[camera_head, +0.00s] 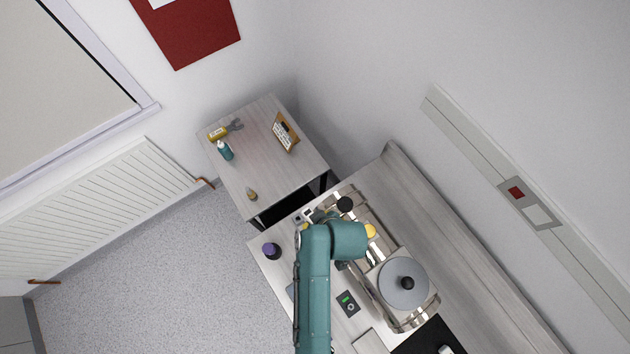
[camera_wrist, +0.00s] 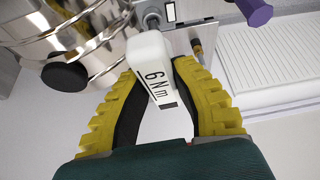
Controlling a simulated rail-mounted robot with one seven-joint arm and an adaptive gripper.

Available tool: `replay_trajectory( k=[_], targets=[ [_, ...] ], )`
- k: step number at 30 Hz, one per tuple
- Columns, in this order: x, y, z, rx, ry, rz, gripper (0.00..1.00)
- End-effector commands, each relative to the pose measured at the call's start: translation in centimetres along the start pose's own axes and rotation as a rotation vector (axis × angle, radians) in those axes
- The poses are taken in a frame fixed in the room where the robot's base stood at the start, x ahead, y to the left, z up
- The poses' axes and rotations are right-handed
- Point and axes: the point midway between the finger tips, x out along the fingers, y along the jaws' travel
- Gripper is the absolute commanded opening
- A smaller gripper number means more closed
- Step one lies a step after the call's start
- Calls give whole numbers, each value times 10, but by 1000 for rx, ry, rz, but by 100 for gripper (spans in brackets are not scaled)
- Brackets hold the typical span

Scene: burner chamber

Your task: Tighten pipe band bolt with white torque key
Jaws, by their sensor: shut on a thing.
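In the wrist view my gripper (camera_wrist: 158,78) has yellow ridged fingers shut on the white torque key (camera_wrist: 148,55), which is marked "6 Nm". Shiny steel pipework with bands (camera_wrist: 95,40) and a black knob (camera_wrist: 65,76) lies to the left of the key. I cannot make out the band bolt or whether the key touches it. In the head view my arm covers most of the gripper and the key; the steel chamber (camera_head: 420,318) stands to its right.
A grey disc (camera_head: 403,270) with a black knob tops the chamber. A purple-topped item (camera_head: 271,250) and a device with a green display (camera_head: 347,304) stand on the bench. A side table (camera_head: 270,165) holds a bottle (camera_head: 225,151) and a small calendar-like board (camera_head: 284,133).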

Motion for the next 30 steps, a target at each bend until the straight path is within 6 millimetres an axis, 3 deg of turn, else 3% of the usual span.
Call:
replay_trajectory(
  k=[10, 20, 30],
  targets=[
    [0, -2, 1, 148, -4, 65, 0],
    [1, -2, 2, 168, -4, 73, 0],
    [1, -2, 2, 356, -4, 159, 0]
  ],
)
